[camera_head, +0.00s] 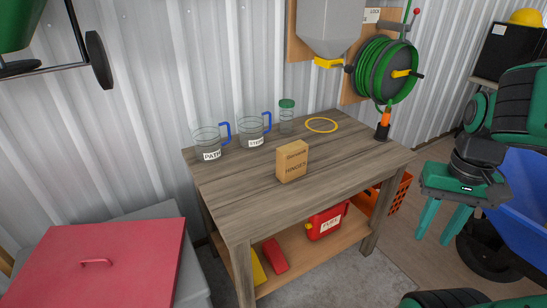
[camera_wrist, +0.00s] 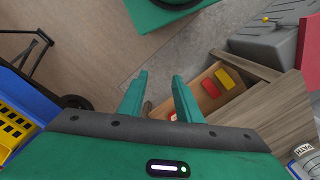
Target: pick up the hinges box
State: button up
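The hinges box (camera_head: 292,161) is a small tan carton with dark lettering. It stands upright near the middle of the wooden workbench top (camera_head: 235,190) in the head view. My gripper (camera_head: 434,218) is at the right of the head view, off the bench's right side, with its teal fingers pointing down. In the wrist view my gripper (camera_wrist: 160,85) shows two fingers spread apart with nothing between them. The hinges box is not visible in the wrist view.
Two labelled clear jugs (camera_head: 208,142) (camera_head: 253,131), a green-lidded jar (camera_head: 286,115), a yellow ring (camera_head: 322,125) and an orange-tipped tool (camera_head: 384,122) stand behind the box. A hose reel (camera_head: 385,70) hangs above. A blue wheelbarrow (camera_head: 527,190) is at right. The bench front is clear.

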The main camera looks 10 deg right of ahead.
jog(key=shift+w, duration=0.35)
jog(key=o, duration=1)
jog(key=shift+s+r, duration=0.15)
jog(key=shift+s, duration=0.05)
jog(key=o, duration=0.8)
jog(key=w+f+n, duration=0.1)
jog(key=w, duration=0.2)
jog(key=w+f+n+t, duration=0.1)
jog(key=w, duration=0.2)
jog(key=w+a+f+n+t, duration=0.1)
jog(key=w+n, duration=0.1)
jog(key=w, duration=0.1)
jog(key=shift+w+a, duration=0.1)
jog(key=shift+w, duration=0.1)
jog(key=shift+c, duration=0.2)
jog(key=n+t+y, duration=0.5)
jog(key=n+t, duration=0.2)
jog(key=t, duration=0.4)
send_near(292, 150)
jog(key=w+d+f, duration=0.1)
jog(key=f, duration=0.1)
jog(key=shift+r+x, duration=0.2)
jog(key=shift+x, duration=2.6)
jog(key=shift+r+x, duration=0.15)
jog(key=shift+x, duration=2.65)
